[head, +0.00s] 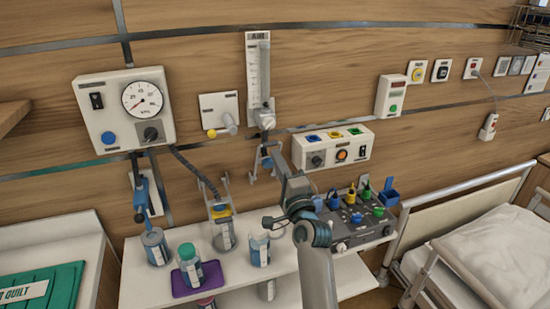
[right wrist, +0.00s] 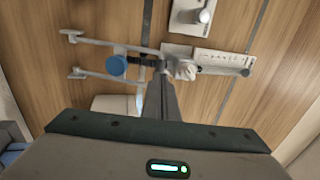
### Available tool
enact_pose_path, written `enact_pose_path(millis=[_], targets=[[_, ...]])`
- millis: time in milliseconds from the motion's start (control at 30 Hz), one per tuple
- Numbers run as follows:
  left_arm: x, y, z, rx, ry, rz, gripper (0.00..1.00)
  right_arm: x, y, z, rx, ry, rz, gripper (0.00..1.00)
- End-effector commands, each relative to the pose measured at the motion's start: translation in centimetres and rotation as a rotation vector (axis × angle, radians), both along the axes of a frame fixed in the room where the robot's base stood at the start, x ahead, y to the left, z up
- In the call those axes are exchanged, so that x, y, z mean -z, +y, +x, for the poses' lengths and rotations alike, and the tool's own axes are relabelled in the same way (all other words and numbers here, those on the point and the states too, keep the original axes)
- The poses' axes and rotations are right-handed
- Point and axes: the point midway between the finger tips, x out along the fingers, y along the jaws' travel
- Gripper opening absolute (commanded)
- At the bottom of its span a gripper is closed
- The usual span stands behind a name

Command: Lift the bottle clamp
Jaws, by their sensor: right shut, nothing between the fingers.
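The bottle clamp appears to be the pale two-pronged bracket (head: 254,164) on the wall, just below the AIR flow meter. In the right wrist view its two arms (right wrist: 95,42) reach to the left, with a round blue knob (right wrist: 117,65) between them. No bottle shows in it. My right gripper (head: 277,152) is close beside the bracket, partly covering it in the head view. In the wrist view its fingers (right wrist: 161,78) are together and empty, near the bracket's base; contact cannot be told. My left gripper is out of view.
The AIR flow meter (head: 258,70) is right above. Another bracket (head: 220,207) and a blue hanging holder (head: 142,196) are to the left. Bottles, including a green-capped one (head: 188,264) on a purple tray (head: 190,288), stand on the white shelf (head: 140,290). The bed (head: 490,250) is at right.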

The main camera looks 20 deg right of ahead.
Motion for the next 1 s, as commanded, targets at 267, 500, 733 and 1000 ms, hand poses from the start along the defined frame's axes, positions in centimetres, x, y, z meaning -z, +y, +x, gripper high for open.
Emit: enact_pose_path(millis=[267,500,733,1000], targets=[[0.9,0.0,0.0,0.0,0.0,0.0,0.31,-0.5,0.1,2.1,0.0,-0.001,0.002,0.0],[0.9,0.0,0.0,0.0,0.0,0.0,0.31,-0.6,0.1,2.3,-0.001,0.0,0.001,0.0],[0.7,0.0,0.0,-0.001,-0.001,0.0,0.31,-0.8,0.1,2.5,-0.001,-0.001,0.001,0.0],[-0.3,0.0,0.0,-0.001,0.0,0.0,0.31,-2.7,0.2,5.6,0.0,-0.001,0.002,0.0]])
